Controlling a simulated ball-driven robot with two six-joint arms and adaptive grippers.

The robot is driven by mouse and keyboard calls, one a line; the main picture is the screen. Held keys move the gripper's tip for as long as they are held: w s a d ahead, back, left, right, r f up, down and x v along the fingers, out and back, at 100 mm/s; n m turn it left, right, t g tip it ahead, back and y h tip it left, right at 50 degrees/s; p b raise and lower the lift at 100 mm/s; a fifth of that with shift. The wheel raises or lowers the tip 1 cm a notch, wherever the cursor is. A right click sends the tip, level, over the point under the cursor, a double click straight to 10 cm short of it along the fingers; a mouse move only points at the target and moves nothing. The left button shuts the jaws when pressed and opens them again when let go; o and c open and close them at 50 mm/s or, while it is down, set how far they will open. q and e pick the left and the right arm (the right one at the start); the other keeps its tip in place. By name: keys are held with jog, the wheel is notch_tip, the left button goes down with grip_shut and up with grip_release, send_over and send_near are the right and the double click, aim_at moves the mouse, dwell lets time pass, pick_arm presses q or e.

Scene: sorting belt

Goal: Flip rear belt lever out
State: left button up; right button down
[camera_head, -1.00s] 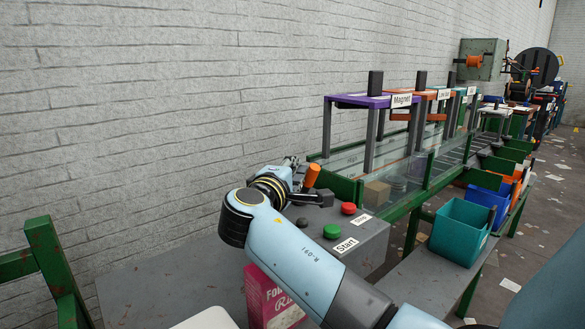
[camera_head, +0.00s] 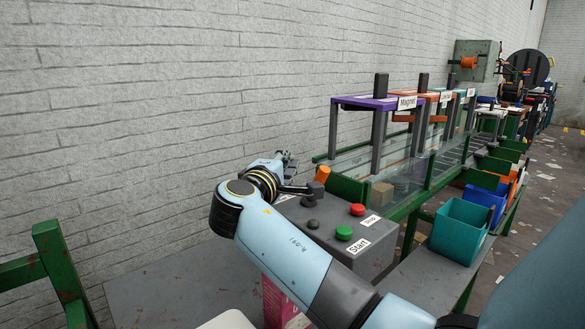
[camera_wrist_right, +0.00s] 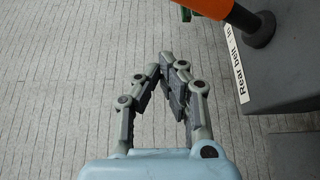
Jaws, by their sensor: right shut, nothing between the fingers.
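The rear belt lever has an orange handle (camera_head: 322,174) and stands tilted on the grey control box (camera_head: 385,236). In the right wrist view the orange handle (camera_wrist_right: 205,7) crosses the top right, with its dark foot on the box beside a label (camera_wrist_right: 240,57) reading "Rear belt" and "In". My right gripper (camera_head: 289,157) is just left of the lever, beyond the box's edge near the wall. In the wrist view my right gripper (camera_wrist_right: 171,68) is shut and empty, with its fingers apart from the handle. My left gripper is not in view.
A red button (camera_head: 357,209) and a green button (camera_head: 343,233) sit on the box, near dark knobs (camera_head: 312,223). A purple Magnet frame (camera_head: 365,103) stands over the belt. A teal bin (camera_head: 460,231) is at the right.

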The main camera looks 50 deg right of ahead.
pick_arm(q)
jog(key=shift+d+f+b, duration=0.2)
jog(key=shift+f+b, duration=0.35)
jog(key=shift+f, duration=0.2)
pick_arm(e)
jog(key=f+v, duration=0.2)
jog(key=v, duration=0.6)
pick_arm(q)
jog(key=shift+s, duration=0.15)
pick_arm(e)
jog(key=shift+s+a, duration=0.1)
jog(key=shift+a, duration=0.05)
